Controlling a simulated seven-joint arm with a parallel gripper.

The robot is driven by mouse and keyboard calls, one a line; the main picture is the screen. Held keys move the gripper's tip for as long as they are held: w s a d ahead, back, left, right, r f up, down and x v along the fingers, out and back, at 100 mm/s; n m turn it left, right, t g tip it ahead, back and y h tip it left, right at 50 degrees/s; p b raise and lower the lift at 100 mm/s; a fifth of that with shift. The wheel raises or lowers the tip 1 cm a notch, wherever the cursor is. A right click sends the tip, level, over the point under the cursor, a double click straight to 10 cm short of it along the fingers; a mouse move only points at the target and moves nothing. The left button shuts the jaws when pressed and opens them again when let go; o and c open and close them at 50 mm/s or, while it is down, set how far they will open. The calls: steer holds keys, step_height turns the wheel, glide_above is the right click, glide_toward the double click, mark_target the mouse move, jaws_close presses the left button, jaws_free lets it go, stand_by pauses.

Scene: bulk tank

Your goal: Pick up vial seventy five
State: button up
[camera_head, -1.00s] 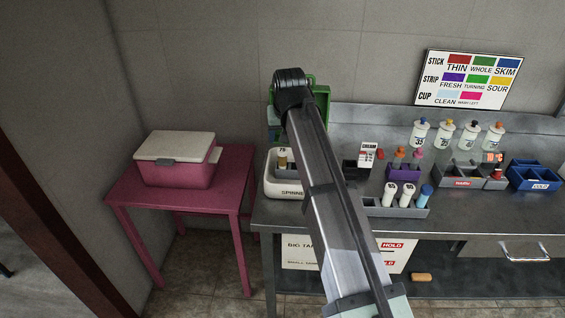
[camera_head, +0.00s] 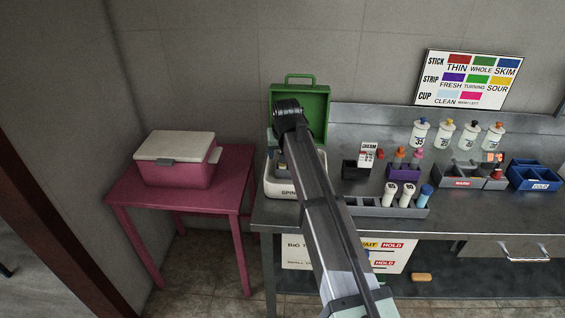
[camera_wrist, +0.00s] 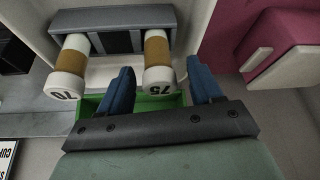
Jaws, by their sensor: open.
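Vial seventy five (camera_wrist: 158,62), with a white cap marked 75 and a tan body, sits in a grey holder (camera_wrist: 112,17) in the wrist view. My gripper (camera_wrist: 161,74) is open, with one blue finger on each side of this vial. The fingers look apart from it; contact cannot be told. A similar vial marked 70 (camera_wrist: 70,67) sits to the left, outside the fingers. In the head view, the white spinner box (camera_head: 283,190) is partly hidden behind my arm, and my fingers are hard to make out there.
An open green case (camera_head: 305,108) stands behind the spinner box. A pink cooler (camera_head: 178,165) sits on the pink table to the left. A grey rack (camera_head: 410,208) with several vials and a purple holder (camera_head: 403,172) stand to the right on the bench.

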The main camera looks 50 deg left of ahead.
steer(key=shift+w+a+f, duration=0.15)
steer(key=shift+a+f, duration=0.05)
steer(key=shift+f, duration=0.45)
steer(key=c, duration=1.1)
steer(key=shift+r, duration=8.05)
